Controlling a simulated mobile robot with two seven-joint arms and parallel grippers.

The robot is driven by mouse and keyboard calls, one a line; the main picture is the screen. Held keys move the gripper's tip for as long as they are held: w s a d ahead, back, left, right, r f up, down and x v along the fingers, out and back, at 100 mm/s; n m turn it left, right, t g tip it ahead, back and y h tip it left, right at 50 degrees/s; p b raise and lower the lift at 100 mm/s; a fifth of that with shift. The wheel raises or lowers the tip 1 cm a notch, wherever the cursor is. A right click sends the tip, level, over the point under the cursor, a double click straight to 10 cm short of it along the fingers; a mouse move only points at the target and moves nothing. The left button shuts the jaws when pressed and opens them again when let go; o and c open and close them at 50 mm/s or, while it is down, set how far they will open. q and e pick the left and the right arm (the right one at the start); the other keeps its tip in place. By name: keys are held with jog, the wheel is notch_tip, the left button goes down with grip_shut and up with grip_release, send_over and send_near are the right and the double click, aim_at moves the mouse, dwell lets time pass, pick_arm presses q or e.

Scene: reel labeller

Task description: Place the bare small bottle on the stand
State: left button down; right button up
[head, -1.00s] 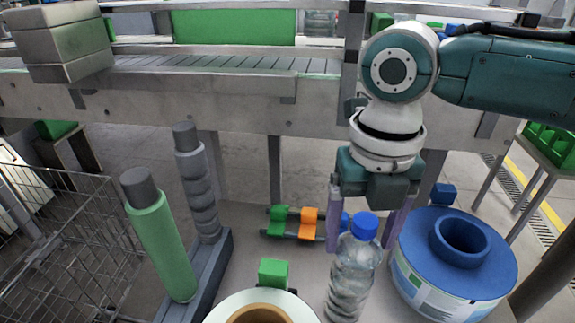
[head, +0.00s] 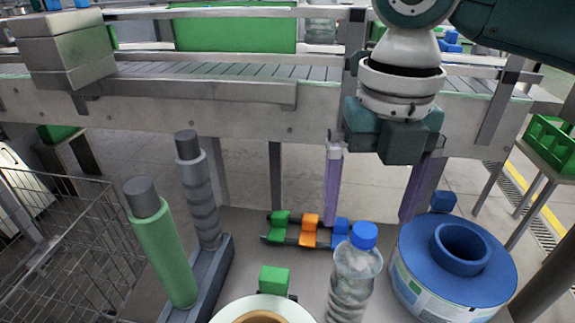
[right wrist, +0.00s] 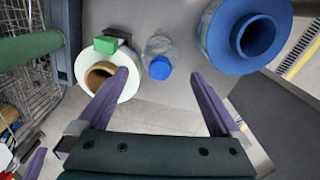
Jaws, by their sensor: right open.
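A clear small bottle with a blue cap (head: 355,280) stands upright on the table at front centre, with no label visible. It also shows in the right wrist view (right wrist: 160,57). My right gripper (head: 368,215) is open and empty, its purple fingers above and behind the bottle. In the right wrist view the open fingers (right wrist: 160,75) point toward the bottle from either side of its cap. A low rack with green, orange and blue pads (head: 309,231), possibly the stand, lies behind and left of the bottle. A purple finger, apparently my left gripper's, shows in the lower left wrist-view corner.
A blue reel (head: 455,262) stands right of the bottle. A white roll with a brown core (head: 300,308) and a green block (head: 273,280) are to its left. Two posts, one with a green roll (head: 165,250), stand left. A conveyor (head: 230,105) runs behind.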

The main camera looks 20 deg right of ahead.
notch_tip(320, 180, up, 5)
jog(key=shift+r, duration=0.1)
jog(key=s+a+f+m+t+y, duration=0.25)
jog(key=s+a+f+m, duration=0.65)
jog(key=m, duration=0.6)
jog(key=s+d+m+t+h, duration=0.1)
jog(key=s+d+m, duration=0.6)
jog(key=m, duration=0.8)
jog(key=shift+s+h, duration=0.15)
jog(key=shift+h, duration=0.5)
jog(key=shift+a, duration=0.1)
